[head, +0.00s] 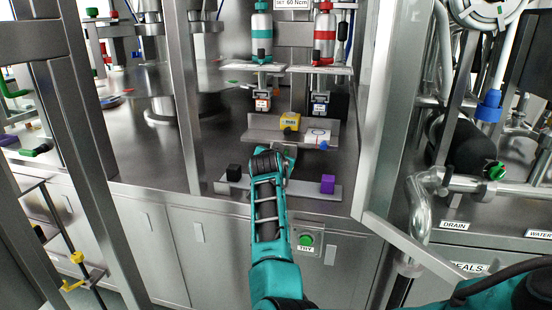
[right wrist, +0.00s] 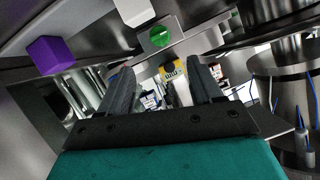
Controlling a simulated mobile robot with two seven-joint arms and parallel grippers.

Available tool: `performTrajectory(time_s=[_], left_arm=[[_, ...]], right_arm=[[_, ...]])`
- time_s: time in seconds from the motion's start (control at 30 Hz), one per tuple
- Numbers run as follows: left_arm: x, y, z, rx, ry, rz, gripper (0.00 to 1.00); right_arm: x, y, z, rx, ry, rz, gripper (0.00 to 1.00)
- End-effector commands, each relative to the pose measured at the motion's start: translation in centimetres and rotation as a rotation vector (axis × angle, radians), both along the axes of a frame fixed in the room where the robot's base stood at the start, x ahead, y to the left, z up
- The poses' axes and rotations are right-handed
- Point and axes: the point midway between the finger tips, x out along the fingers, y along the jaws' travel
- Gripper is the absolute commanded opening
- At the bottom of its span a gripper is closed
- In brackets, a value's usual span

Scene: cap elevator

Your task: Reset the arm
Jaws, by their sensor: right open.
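My right arm reaches up the middle of the head view, over the front edge of the steel bench (head: 215,183). Its far end (head: 270,160) is just in front of the small raised shelf, and its fingers cannot be made out there. In the right wrist view, my right gripper (right wrist: 164,88) is open, with its two dark fingers apart and nothing seen between them. A yellow box (right wrist: 172,70) shows beyond the fingertips; in the head view the yellow box (head: 290,122) sits on the shelf. My left gripper is not in view.
A purple cube (head: 327,184) and a black cube (head: 234,172) sit on the front strip either side of my arm. Steel posts (head: 182,95) and an angled frame (head: 395,150) flank the opening. Teal and red bottles (head: 324,35) hang above.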

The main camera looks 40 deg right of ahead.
Motion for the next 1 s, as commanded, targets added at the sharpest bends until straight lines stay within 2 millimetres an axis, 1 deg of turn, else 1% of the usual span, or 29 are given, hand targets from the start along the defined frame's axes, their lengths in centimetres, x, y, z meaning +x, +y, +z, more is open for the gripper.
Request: performTrajectory(time_s=[0.57, 0.67, 0.77, 0.87, 0.93, 1.0], left_arm=[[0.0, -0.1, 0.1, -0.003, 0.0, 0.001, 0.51], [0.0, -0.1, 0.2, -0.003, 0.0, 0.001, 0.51], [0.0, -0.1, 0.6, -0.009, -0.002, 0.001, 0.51], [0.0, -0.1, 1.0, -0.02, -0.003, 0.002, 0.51], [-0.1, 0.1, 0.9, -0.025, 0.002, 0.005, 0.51], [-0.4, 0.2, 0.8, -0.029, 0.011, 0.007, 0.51]], right_arm=[[0.0, 0.0, 0.0, -0.001, 0.001, 0.0, 0.65], [-0.4, -0.2, -0.5, -0.015, 0.009, 0.007, 0.65], [-1.6, -0.4, -1.7, -0.065, 0.036, 0.034, 0.65], [-3.4, -0.1, -3.6, -0.148, 0.077, 0.093, 0.65], [-5.0, 0.4, -5.0, -0.213, 0.109, 0.154, 0.65], [-6.6, 1.5, -6.5, -0.272, 0.141, 0.225, 0.65]])
